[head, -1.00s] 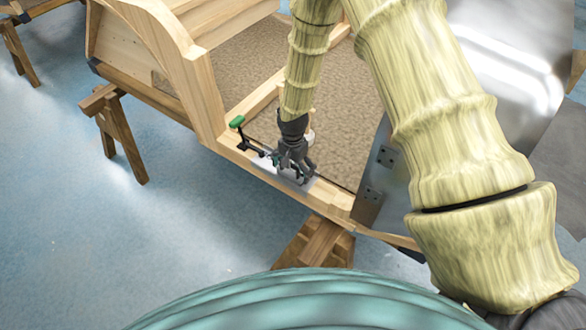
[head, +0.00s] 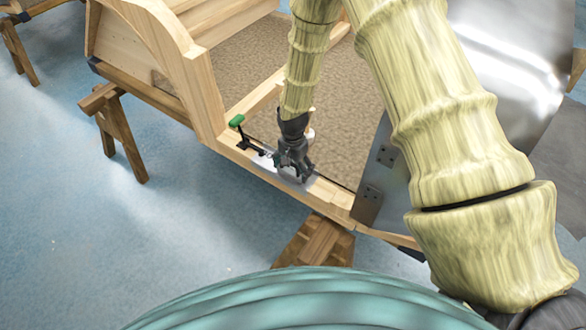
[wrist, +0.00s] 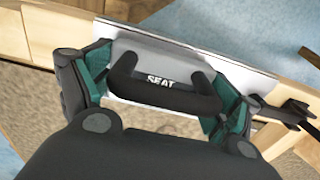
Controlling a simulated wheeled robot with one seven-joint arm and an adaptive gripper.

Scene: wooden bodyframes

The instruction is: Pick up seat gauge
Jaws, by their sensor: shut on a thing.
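The seat gauge (wrist: 205,65) is a pale metal plate with a black handle (wrist: 165,97) and the word SEAT on it. In the head view the seat gauge (head: 262,165) lies along the wooden sill of the bodyframe, with a green-handled clamp (head: 237,121) at its left end. My gripper (wrist: 160,92) is shut on the gauge, with its green-padded fingers at both ends of the black handle. In the head view my gripper (head: 292,172) covers the right part of the gauge. I cannot tell whether the plate touches the sill.
The wooden bodyframe (head: 205,95) rises left of the gauge, with a brown textured floor panel (head: 335,120) behind it. A metal panel (head: 500,60) stands to the right. Wooden trestles (head: 122,135) support the frame. The blue floor in front is clear.

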